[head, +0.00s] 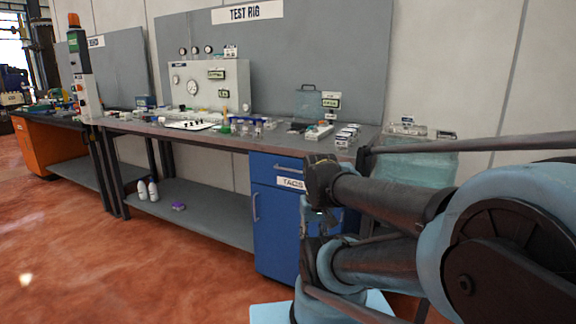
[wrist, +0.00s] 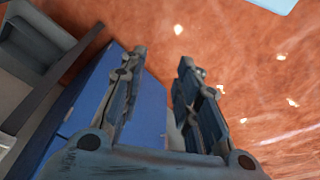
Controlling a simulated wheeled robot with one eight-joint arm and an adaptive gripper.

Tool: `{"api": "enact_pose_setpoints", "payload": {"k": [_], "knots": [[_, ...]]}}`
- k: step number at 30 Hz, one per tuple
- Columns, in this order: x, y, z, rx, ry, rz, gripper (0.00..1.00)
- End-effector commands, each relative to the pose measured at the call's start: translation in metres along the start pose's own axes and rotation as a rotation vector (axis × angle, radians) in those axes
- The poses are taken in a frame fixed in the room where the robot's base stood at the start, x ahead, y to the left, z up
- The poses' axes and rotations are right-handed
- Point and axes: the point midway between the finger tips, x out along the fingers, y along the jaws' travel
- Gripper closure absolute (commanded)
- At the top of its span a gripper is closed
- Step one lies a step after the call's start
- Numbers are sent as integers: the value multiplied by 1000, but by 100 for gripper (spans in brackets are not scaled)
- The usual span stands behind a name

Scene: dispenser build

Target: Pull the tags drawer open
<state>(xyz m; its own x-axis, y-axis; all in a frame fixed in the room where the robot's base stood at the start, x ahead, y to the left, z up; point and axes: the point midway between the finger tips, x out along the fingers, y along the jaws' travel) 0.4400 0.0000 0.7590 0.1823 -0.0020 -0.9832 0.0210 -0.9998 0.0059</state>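The tags drawer (head: 266,166) is the top drawer of a blue cabinet (head: 275,240) under the bench. It has a pale bar handle (head: 289,168) and a white label (head: 291,183), partly covered by my arm. The drawer front looks flush with the cabinet. My gripper (wrist: 162,56) is open, its two fingers apart with nothing held between them. In the head view it is mostly hidden by my own arm, near the cabinet's right side. The wrist view shows blue cabinet surface (wrist: 150,112) behind and between the fingers; I cannot make out the drawer handle there.
The bench top (head: 140,128) above carries a gauge panel (head: 209,86) and several small items. A lower shelf (head: 200,217) holds white bottles (head: 148,190) and a purple item (head: 178,206). A translucent bin (head: 415,165) stands right of the bench. Red floor (head: 120,270) is clear at the front left.

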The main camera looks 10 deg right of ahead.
Motion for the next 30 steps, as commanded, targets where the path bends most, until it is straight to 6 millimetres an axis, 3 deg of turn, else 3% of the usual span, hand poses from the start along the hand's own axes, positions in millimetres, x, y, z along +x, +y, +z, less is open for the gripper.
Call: {"api": "enact_pose_setpoints", "payload": {"k": [8, 11, 14, 20, 30], "knots": [[0, 0, 0, 0, 0, 0, 70], [-9, 0, 5, -6, 11, 1, 70], [-19, 0, -6, -33, 10, 4, 70], [-60, 3, -58, -145, 3, 18, 70], [-124, 4, -170, -384, -16, 44, 70]]}}
